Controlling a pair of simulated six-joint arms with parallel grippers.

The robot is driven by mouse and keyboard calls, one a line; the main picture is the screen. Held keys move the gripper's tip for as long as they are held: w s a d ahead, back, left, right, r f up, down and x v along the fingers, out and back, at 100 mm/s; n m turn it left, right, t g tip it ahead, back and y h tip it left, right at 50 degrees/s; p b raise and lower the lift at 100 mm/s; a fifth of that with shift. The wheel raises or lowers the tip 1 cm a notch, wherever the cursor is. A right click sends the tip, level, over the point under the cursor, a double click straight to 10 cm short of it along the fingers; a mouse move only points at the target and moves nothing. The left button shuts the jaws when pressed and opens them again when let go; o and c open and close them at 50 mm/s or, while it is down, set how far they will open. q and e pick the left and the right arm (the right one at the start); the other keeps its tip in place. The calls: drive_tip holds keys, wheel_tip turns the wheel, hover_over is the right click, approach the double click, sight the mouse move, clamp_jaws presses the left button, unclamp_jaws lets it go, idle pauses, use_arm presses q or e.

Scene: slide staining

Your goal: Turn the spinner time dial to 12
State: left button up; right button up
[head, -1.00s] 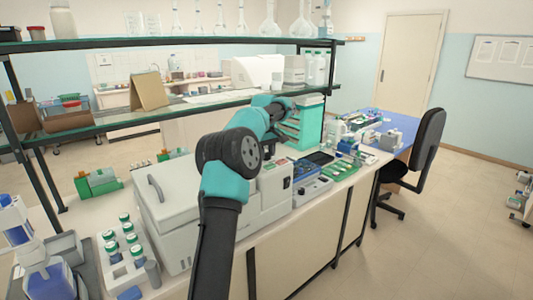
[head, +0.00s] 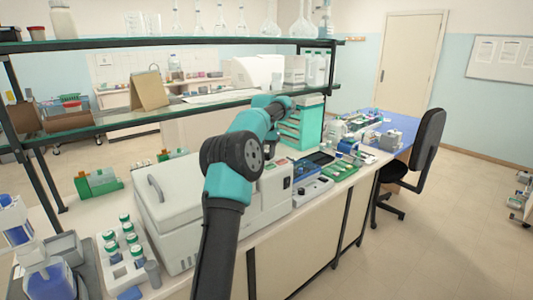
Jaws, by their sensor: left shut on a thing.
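The white spinner (head: 172,225) is the large bench machine with a lid and handle on its left part. Its front panel (head: 276,184) is at the right end, with a small red display; the dial's number cannot be read. My left arm rises in front of the machine, and its wrist (head: 277,107) is above and behind the panel. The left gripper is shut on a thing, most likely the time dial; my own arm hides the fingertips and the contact. My right gripper is not in view.
A white rack of green-capped bottles (head: 124,250) stands at the machine's left. Blue-grey devices (head: 312,188) and a green tray (head: 341,172) lie to the right. A teal drawer unit (head: 302,124) stands behind. A shelf (head: 150,122) runs along the bench's back.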

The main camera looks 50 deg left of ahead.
use_arm(q)
drive_tip(key=shift+m, duration=0.4)
drive_tip(key=o, duration=0.9)
